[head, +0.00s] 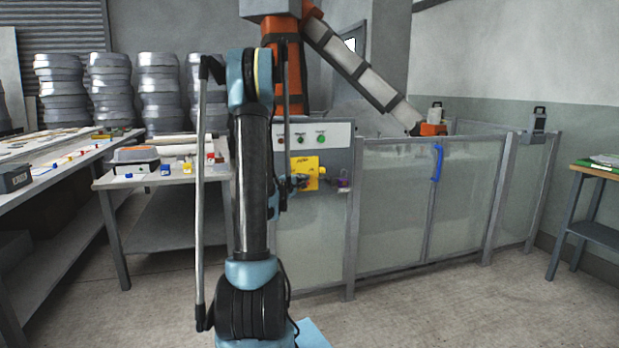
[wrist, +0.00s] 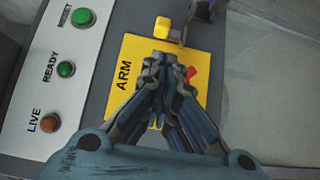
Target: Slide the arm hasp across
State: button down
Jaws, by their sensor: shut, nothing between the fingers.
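The yellow plate lettered ARM (wrist: 121,78) is on the grey control panel in the wrist view. It also shows in the head view (head: 304,163), partly behind my arm. My gripper (wrist: 166,68) is shut and empty in front of the plate, to the right of the lettering, and hides its middle. Whether it touches the plate I cannot tell. A small yellow block (wrist: 162,28) sits by the plate's upper edge, beyond the fingertips; it may be part of the hasp. A red piece (wrist: 191,73) shows just right of the fingers. The rest of the hasp is hidden.
A dark fitting (wrist: 204,9) is near the yellow block; a purple item (head: 343,186) hangs at the panel's right side. Green and orange buttons (wrist: 66,69) line the left strip. Clear fence panels with a blue handle (head: 437,163) stand right. A cluttered bench (head: 165,180) is left.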

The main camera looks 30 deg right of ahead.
aim_at(324, 172)
jog(key=x, duration=0.9)
jog(key=shift+w+d, duration=0.15)
jog(key=shift+d, duration=0.25)
jog(key=shift+d, duration=0.1)
jog(key=d, duration=0.2)
jog(key=s+d, duration=0.1)
jog(key=d, duration=0.2)
jog(key=shift+s+d, duration=0.15)
jog(key=shift+s, duration=0.1)
jog(key=v, duration=1)
jog(key=shift+w+a, duration=0.25)
